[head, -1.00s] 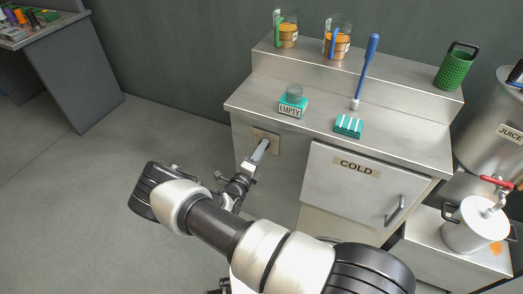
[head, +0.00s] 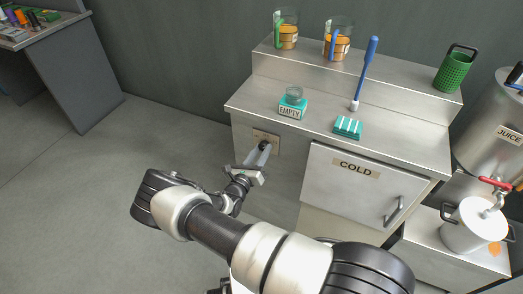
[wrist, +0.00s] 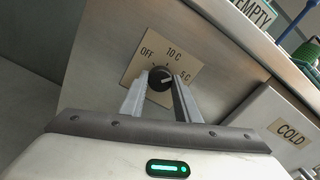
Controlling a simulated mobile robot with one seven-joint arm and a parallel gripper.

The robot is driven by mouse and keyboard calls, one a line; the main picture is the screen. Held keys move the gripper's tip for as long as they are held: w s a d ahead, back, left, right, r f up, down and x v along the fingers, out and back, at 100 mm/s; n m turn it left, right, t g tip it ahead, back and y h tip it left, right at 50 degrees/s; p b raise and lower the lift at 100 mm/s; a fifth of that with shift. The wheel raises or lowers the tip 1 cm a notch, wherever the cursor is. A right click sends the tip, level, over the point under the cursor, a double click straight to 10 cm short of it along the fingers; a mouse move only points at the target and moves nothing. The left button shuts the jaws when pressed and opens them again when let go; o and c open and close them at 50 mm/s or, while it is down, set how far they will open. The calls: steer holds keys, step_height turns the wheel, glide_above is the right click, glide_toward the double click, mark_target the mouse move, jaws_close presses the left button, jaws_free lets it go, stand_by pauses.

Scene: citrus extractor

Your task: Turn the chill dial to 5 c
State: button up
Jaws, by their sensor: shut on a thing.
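The chill dial (wrist: 160,79) is a round black knob on a tan label plate (wrist: 140,70) on the side of the steel counter. The plate reads OFF, 10 C and 5 C in the wrist view. The knob's white mark points right, toward the 5 C side; I cannot tell if it lines up exactly. My gripper (wrist: 160,90) has one finger on each side of the knob and is shut on it. In the head view my gripper (head: 262,150) meets the plate (head: 273,139), and the knob is mostly hidden by the fingers.
The COLD door (head: 352,190) with its handle is right of the plate. An EMPTY block (head: 291,108), a teal striped block (head: 348,127) and a blue-handled brush (head: 366,70) are on the counter above. Open floor (head: 90,190) lies left.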

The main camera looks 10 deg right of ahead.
steer(key=shift+a+m+p, duration=0.1)
steer(key=shift+m+p, duration=0.2)
steer(key=shift+m, duration=1.6)
steer(key=o, duration=1)
steer(key=shift+o, duration=0.2)
steer(key=p+v, duration=0.1)
steer(key=v, duration=1.6)
steer(key=shift+s, duration=0.15)
steer(key=shift+a+r, duration=0.1)
